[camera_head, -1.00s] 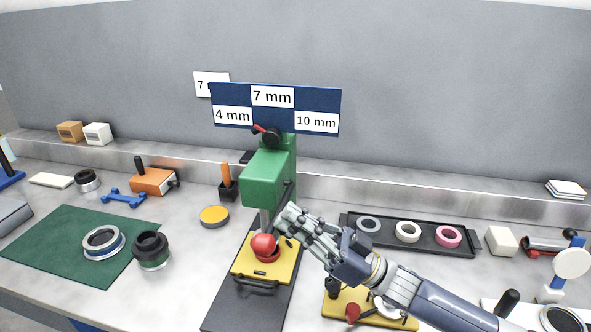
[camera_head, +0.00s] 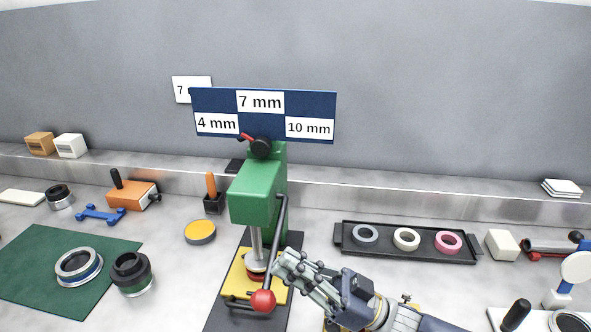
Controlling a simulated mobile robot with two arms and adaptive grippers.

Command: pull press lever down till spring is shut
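The green bench press (camera_head: 256,192) stands mid-view. Its dark lever (camera_head: 281,225) hangs down along the right side, tilted toward the front, with a red ball (camera_head: 263,300) at its low end. The press's metal ram (camera_head: 256,240) reaches down to a light disc over a red seat on the yellow plate (camera_head: 238,271). I cannot make out the spring there. My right gripper (camera_head: 281,264) is at the lower lever rod, above and right of the ball, and seems to touch the rod. Whether its fingers are closed around it is unclear. My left gripper is out of view.
A blue sign (camera_head: 264,115) reading 4, 7 and 10 mm stands above the press. A black tray (camera_head: 385,250) with three rings lies behind my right arm. A green mat (camera_head: 30,270), a dark ring-shaped part (camera_head: 131,272) and a yellow-topped tin (camera_head: 200,231) lie left.

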